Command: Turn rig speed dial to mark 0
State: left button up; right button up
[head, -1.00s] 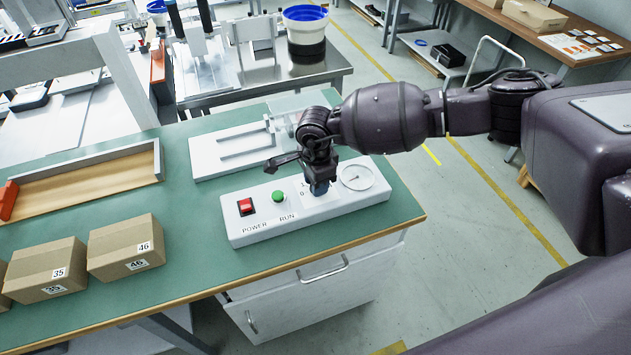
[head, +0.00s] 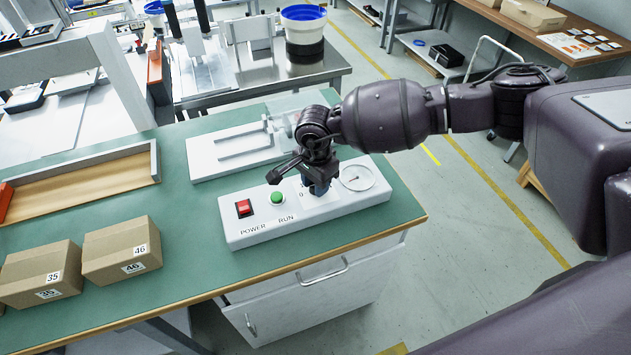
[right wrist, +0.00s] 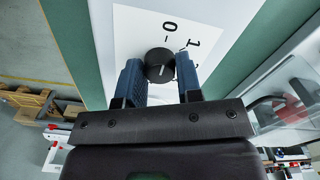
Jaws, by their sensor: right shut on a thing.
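My right gripper (head: 319,188) points down over the white control box (head: 345,205) on the green bench. In the right wrist view its two blue fingers (right wrist: 159,75) are shut on the round dark speed dial (right wrist: 159,57). A printed 0 (right wrist: 168,25) with a tick lies just beyond the dial, and a printed 1 (right wrist: 192,42) lies to its right. A short pale line shows on the dial's top; I cannot tell exactly which mark it points at. In the head view the gripper hides the dial. My left gripper is not in view.
The box also carries a red power switch (head: 244,208), a green run button (head: 278,198) and a round gauge (head: 357,177). A white slotted plate (head: 205,160) lies behind it. Cardboard boxes (head: 122,250) and a wooden-floored tray (head: 90,185) stand left.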

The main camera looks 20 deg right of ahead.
jog(key=o, duration=0.9)
jog(key=shift+o, duration=0.2)
jog(key=shift+r, duration=0.15)
notch_tip(320, 180, up, 11)
jog(key=p, duration=0.1)
jog(key=shift+f, duration=0.2)
